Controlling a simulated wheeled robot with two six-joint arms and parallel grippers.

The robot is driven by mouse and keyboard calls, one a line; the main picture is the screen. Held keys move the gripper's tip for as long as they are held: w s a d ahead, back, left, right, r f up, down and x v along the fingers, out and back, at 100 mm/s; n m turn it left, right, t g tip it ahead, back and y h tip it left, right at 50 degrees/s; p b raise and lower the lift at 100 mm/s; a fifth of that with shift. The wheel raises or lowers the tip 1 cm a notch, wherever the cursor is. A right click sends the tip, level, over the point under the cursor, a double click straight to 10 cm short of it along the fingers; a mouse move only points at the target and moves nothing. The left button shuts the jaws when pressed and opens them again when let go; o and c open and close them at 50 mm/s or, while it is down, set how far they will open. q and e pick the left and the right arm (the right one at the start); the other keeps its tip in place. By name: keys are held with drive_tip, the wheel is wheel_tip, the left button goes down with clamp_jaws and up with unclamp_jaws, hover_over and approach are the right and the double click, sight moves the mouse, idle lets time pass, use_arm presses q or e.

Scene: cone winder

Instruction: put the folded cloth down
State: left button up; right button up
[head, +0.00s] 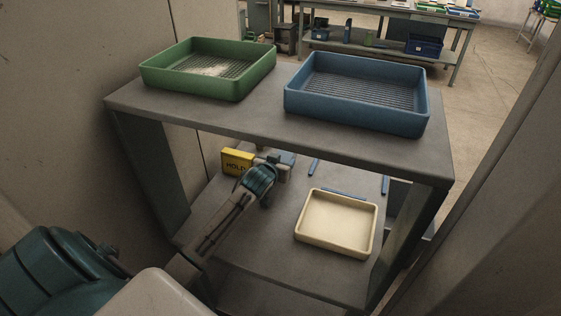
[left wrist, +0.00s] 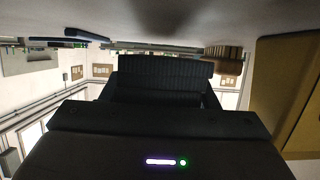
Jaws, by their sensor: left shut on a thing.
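My left arm reaches in under the upper shelf, and my left gripper (head: 277,165) is over the back of the lower shelf (head: 265,232). It is shut on the folded cloth. A small blue patch (head: 288,157) shows at its jaws and looks like part of the cloth. Most of the cloth is hidden by the gripper, and I cannot tell whether it touches the shelf. In the left wrist view the dark gripper (left wrist: 165,75) fills the middle, and no cloth can be made out. My right gripper is not in view.
A yellow HOLD sign (head: 238,161) stands just left of my gripper. A cream tray (head: 301,238) sits empty on the lower shelf at right. Blue strips (head: 343,193) mark the shelf behind it. A green tray (head: 205,88) and blue tray (head: 355,116) stand on the upper shelf (head: 270,116).

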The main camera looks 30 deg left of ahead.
use_arm(q)
drive_tip(key=o, duration=0.8)
drive_tip(key=shift+s+f, duration=0.1)
drive_tip(key=shift+f, duration=0.3)
drive_tip(key=shift+o, duration=1.3)
drive_tip(key=shift+f, duration=0.15)
drive_tip(key=shift+s, duration=0.1)
drive_tip(key=shift+r, duration=0.2)
drive_tip(key=s+r+p, duration=0.2)
drive_tip(key=p, duration=0.1)
drive_tip(key=shift+d+r, duration=0.15)
drive_tip(key=shift+d, duration=0.1)
drive_tip(key=p+v, duration=0.5)
drive_tip(key=v, duration=0.3)
drive_tip(key=shift+s+r+p, duration=0.1)
drive_tip(key=shift+r+p, duration=0.1)
drive_tip(key=shift+p, duration=0.15)
drive_tip(key=shift+s+d+r, duration=0.1)
drive_tip(key=shift+s+d, duration=0.05)
drive_tip(key=shift+s, duration=0.35)
